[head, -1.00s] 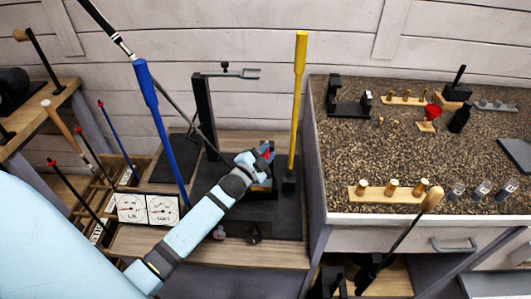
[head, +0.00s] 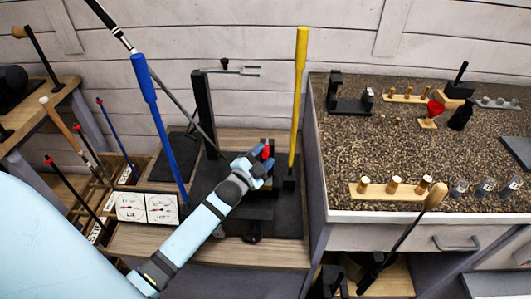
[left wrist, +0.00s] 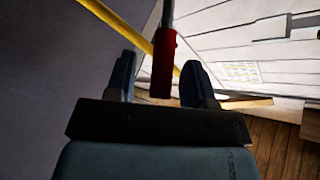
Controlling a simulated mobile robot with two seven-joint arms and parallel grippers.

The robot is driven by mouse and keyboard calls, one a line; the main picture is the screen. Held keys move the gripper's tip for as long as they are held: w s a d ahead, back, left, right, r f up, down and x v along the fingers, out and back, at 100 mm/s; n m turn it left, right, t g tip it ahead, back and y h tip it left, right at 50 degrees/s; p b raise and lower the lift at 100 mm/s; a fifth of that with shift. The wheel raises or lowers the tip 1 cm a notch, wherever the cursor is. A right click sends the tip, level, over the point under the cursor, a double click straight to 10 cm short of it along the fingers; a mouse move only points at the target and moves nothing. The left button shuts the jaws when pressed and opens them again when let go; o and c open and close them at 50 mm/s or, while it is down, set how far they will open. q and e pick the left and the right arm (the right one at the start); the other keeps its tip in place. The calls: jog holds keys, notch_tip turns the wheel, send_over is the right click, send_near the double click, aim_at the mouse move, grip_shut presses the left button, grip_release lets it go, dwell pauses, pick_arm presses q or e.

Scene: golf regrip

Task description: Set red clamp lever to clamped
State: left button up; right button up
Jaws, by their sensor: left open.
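The red clamp lever (head: 266,152) shows as a small red tip at the end of my left gripper in the head view. In the left wrist view the red lever handle (left wrist: 163,62) stands upright between the two fingers. My left gripper (left wrist: 158,82) is open, with a finger on each side of the handle and gaps visible beside it. In the head view my left gripper (head: 258,163) is over the black clamp fixture (head: 262,208) and hides part of it. My right gripper is not in view.
A yellow shaft (head: 299,90) stands just right of the gripper. A blue-gripped club (head: 158,130) leans at left, near two dial gauges (head: 146,207). A granular-topped counter (head: 400,150) with small items is at right.

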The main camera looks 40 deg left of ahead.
pick_arm(q)
jog(key=s, duration=1.2)
jog(key=shift+f, duration=0.4)
